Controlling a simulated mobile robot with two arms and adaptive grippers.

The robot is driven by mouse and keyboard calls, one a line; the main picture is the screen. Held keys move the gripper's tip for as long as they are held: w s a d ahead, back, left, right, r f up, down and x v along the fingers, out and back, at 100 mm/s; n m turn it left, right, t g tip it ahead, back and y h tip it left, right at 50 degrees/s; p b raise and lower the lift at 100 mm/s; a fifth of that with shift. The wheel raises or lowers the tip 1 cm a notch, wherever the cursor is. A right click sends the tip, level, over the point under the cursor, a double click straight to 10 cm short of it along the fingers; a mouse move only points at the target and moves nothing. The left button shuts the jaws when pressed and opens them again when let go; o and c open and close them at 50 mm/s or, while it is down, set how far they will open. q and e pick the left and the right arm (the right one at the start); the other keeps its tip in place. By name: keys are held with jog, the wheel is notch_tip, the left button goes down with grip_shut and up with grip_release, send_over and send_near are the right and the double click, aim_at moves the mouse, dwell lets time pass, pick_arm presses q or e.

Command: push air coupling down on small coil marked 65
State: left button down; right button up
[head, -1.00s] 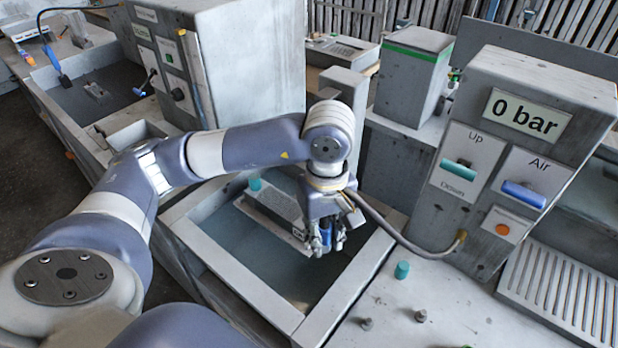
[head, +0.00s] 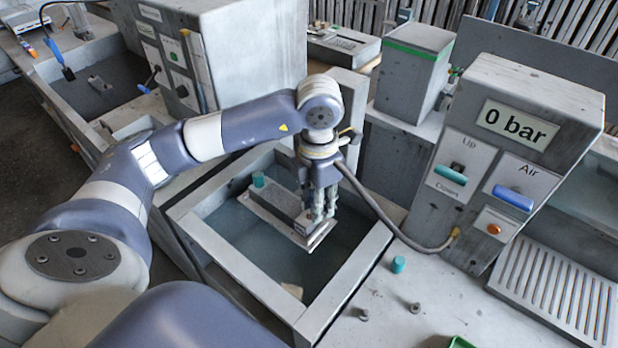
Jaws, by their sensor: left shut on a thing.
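My left gripper (head: 319,217) points down over the water tank (head: 190,228), at the right end of a grey block-shaped coil (head: 275,207) on a flat carrier. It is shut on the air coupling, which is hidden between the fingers. A grey hose (head: 388,218) runs from beside the gripper to a brass fitting on the control panel (head: 443,222). I cannot read a 65 on the coil, nor tell whether the coupling touches it. My right gripper is not in view.
The panel display (head: 518,122) reads 0 bar, above a green Up/Down switch (head: 450,175) and a blue Air switch (head: 513,198). A teal plug (head: 398,264) and small metal fittings (head: 415,308) stand on the bench. Another teal plug (head: 258,179) is at the tank's back.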

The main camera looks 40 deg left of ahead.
pick_arm(q)
jog(key=a+n+p, duration=0.1)
jog(key=n, duration=0.3)
jog(key=w+a+r+n, duration=0.1)
jog(key=n, duration=0.3)
jog(key=w+a+n+p, duration=0.1)
jog(key=n, duration=0.4)
jog(key=shift+a+r+p, duration=0.2)
jog(key=shift+r+p, duration=0.1)
jog(key=shift+r, duration=0.1)
jog(key=shift+s+f+b, duration=0.1)
jog(key=shift+f+b, duration=0.4)
jog(key=shift+f, duration=0.25)
jog(key=shift+f+b, duration=0.8)
jog(key=shift+f, duration=0.5)
jog(key=shift+f+b, duration=0.65)
jog(key=shift+b, duration=0.2)
